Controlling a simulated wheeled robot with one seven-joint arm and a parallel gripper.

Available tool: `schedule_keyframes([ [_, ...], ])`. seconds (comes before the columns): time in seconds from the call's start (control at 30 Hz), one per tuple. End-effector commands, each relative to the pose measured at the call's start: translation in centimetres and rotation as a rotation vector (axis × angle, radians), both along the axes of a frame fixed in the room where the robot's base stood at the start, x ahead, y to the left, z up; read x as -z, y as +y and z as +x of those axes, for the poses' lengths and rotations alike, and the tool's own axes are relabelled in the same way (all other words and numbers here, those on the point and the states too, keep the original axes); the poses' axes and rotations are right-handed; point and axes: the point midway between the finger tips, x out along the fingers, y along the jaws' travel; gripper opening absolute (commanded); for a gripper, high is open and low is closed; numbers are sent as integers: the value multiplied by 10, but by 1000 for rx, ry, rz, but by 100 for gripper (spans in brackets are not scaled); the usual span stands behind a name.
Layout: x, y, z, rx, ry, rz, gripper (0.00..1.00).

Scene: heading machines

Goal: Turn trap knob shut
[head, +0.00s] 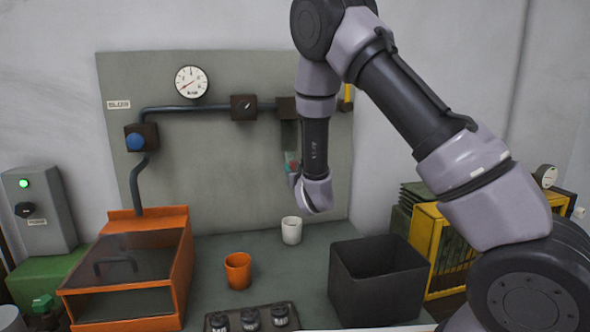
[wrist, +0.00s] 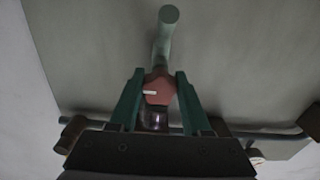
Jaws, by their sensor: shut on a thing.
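The red trap knob (wrist: 160,88) shows in the wrist view between the two green fingers of my gripper (wrist: 159,95), which is shut on it. A white mark on the knob points left in that view. A pale green stub pipe (wrist: 168,20) extends past the knob. In the head view a bit of red (head: 290,158) shows at my gripper (head: 292,168), below the grey trap body (head: 289,133) on the panel. My wrist hides most of the knob and one side of the trap there.
A white cup (head: 291,231) stands on the bench below the trap, an orange cup (head: 238,270) to its left. A black bin (head: 375,290) is at right and an orange-framed box (head: 180,250) at left. A gauge (head: 191,81), blue knob (head: 135,141) and pipe line the panel.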

Motion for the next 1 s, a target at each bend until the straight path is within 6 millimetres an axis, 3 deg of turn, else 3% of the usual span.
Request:
schedule_keyframes([
  [0.27, 0, -1, 0, 0, -31, -155, 0],
  [1.0, 0, -2, 0, -2, -169, -838, 0],
])
